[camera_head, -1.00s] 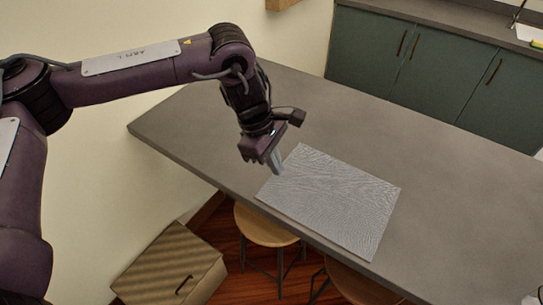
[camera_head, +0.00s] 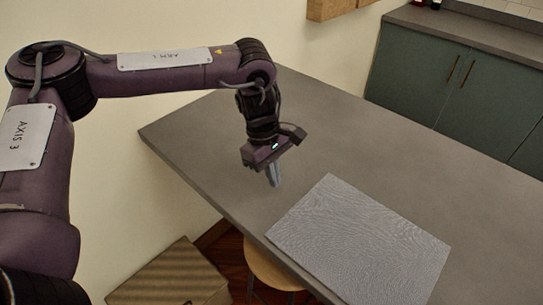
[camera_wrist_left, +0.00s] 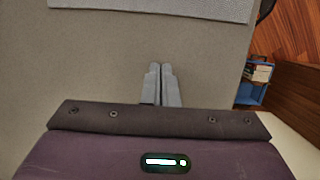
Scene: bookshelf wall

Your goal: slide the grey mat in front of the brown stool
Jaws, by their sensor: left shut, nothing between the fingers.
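The grey mat (camera_head: 360,243) lies flat on the grey table near its front edge. Its edge also shows at the top of the left wrist view (camera_wrist_left: 150,8). My left gripper (camera_head: 274,181) is shut and empty, pointing down over the table just left of the mat and apart from it. Its closed fingers show in the left wrist view (camera_wrist_left: 161,85) with bare tabletop around them. A stool with a tan wooden seat (camera_head: 272,270) stands on the floor under the table's front edge, partly hidden by the table. My right gripper is out of view.
The table (camera_head: 210,130) is bare left of and behind the mat. A brown box-like cabinet (camera_head: 172,275) stands on the floor at the lower left. Green cabinets (camera_head: 440,70) line the back right.

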